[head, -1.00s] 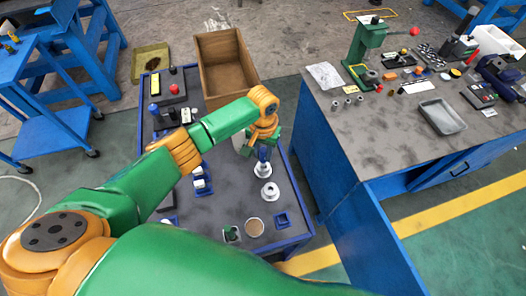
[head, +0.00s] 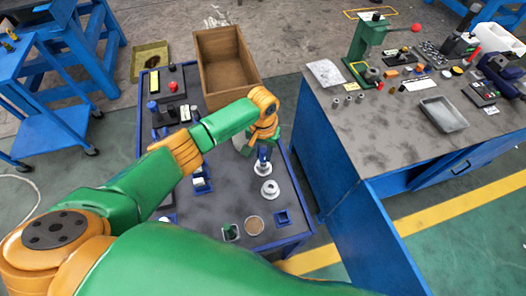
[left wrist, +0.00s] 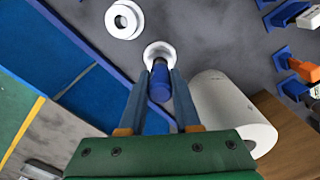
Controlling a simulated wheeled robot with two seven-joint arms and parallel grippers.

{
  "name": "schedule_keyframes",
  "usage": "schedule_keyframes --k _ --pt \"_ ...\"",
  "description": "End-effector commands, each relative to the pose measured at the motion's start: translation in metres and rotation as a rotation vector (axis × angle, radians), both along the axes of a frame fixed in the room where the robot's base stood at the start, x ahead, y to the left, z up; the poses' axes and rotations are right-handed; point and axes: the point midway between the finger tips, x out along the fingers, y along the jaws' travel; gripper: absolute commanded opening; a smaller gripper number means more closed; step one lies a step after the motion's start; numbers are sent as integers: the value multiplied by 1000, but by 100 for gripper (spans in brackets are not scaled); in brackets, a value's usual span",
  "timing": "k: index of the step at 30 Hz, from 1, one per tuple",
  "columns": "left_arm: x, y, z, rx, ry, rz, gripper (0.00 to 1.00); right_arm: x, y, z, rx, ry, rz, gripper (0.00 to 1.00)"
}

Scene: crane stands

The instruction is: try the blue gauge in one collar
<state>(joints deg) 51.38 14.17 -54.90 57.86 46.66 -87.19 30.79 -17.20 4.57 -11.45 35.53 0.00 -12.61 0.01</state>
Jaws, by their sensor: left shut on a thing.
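My left gripper (left wrist: 160,82) is shut on the blue gauge (left wrist: 160,80), a rounded blue cylinder between its two fingers. The gauge's far end meets a white collar (left wrist: 159,50), which also shows in the head view (head: 262,169). The gauge looks lined up with that collar's middle; how deep it sits inside I cannot tell. A second white collar (left wrist: 124,19) with an open hole stands nearby, nearer me in the head view (head: 270,190). My right gripper is not in view.
A white roll (left wrist: 232,110) stands close beside the gripper. A wooden crate (head: 225,60) is at the table's far end. A grey workbench (head: 365,140) stands to the right.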

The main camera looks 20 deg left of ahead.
Motion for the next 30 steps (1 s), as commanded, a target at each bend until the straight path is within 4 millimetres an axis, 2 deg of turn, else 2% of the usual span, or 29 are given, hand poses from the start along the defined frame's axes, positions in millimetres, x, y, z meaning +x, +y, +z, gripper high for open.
schedule_keyframes --k 20,30 --pt "0 0 -11 -1 0 0 0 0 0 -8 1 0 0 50" --pt "0 0 -9 0 0 0 0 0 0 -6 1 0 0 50"
